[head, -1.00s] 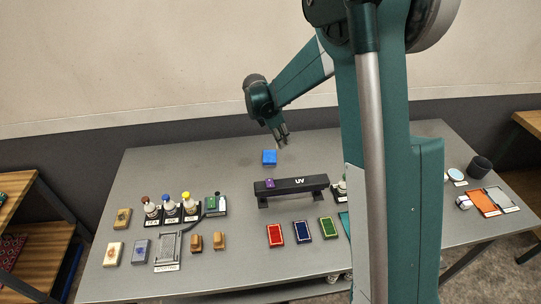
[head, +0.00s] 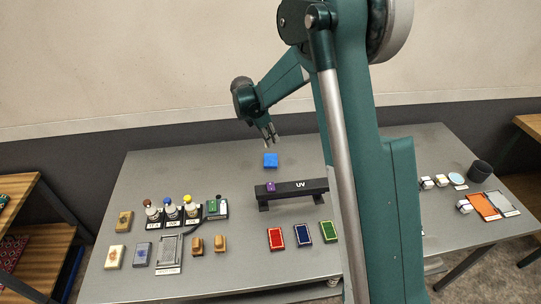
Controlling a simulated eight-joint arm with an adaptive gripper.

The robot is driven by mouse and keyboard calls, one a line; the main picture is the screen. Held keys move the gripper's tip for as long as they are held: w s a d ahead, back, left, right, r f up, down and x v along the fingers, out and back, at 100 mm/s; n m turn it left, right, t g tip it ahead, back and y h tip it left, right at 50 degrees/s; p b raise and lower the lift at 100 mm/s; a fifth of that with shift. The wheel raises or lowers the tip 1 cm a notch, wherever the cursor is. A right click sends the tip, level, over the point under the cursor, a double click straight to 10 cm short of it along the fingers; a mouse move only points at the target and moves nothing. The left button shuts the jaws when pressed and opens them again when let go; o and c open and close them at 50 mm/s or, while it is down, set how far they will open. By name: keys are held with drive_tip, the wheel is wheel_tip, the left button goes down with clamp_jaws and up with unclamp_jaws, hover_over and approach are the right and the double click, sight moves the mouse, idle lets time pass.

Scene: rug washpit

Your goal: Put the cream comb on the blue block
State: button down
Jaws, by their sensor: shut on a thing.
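My gripper (head: 269,143) points down just above and behind the block in the picture. I see no comb clearly elsewhere on the table. My arm column hides part of the table right of centre.
A black UV bar (head: 292,189) with a purple piece (head: 270,187) on it stands in front of the block. Capped bottles (head: 171,213) stand at left. Red (head: 276,239), blue (head: 303,235) and green (head: 328,231) pads lie in front. The table's back left is clear.

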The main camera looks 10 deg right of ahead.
drive_tip(key=shift+f, duration=2.25)
drive_tip(key=shift+f, duration=1.85)
drive_tip(key=shift+f+b, duration=0.15)
drive_tip(key=shift+b, duration=0.15)
drive_tip(key=c, duration=2.5)
unclamp_jaws()
drive_tip(key=shift+o, duration=0.2)
drive_tip(key=v, duration=1.2)
drive_tip(key=shift+p, duration=0.4)
